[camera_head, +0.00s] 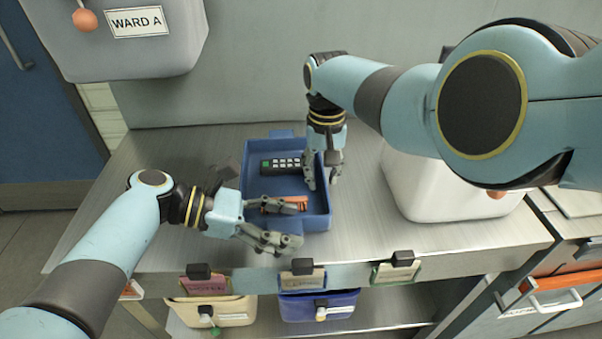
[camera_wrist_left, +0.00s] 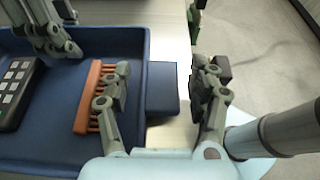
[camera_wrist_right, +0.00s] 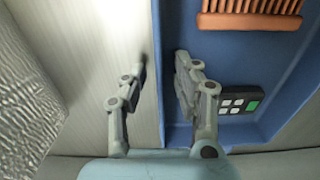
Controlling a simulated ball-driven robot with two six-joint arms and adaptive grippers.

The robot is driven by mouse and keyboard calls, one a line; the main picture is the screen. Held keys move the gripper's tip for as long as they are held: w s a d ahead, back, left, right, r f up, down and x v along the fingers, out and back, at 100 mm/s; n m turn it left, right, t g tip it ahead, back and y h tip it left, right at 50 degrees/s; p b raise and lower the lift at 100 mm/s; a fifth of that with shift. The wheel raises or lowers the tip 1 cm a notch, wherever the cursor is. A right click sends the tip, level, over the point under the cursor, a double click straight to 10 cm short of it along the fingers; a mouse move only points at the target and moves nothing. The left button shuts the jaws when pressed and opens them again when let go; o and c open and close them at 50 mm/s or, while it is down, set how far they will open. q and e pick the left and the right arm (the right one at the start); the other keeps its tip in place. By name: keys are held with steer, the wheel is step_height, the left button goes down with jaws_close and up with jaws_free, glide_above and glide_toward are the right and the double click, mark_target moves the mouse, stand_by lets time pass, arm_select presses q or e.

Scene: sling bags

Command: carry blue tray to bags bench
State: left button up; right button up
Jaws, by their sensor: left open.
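The blue tray (camera_head: 258,188) lies on the metal bench, holding a dark keypad device (camera_head: 281,165) and an orange comb-like piece (camera_head: 288,203). My left gripper (camera_head: 292,226) is open at the tray's near end. In the left wrist view, its fingers stand either side of the wall and a protruding blue tab (camera_wrist_left: 162,88), one inside the tray and one outside. My right gripper (camera_head: 323,182) is open over the tray's right wall; the right wrist view shows the wall (camera_wrist_right: 158,75) between its parted fingers. The left hand hides part of the tray's near wall.
A grey WARD A bag (camera_head: 120,50) hangs at upper left. A white container (camera_head: 445,190) stands right of the tray, behind my right arm. A tan bin (camera_head: 212,309) and a blue bin (camera_head: 318,305) sit below. The bench left of the tray is clear.

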arm_select(q)
steer(key=v, duration=1.1)
steer(key=shift+a+r, duration=0.15)
steer(key=shift+a, duration=0.25)
arm_select(e)
steer(key=shift+r, duration=0.1)
step_height(320, 180, up, 12)
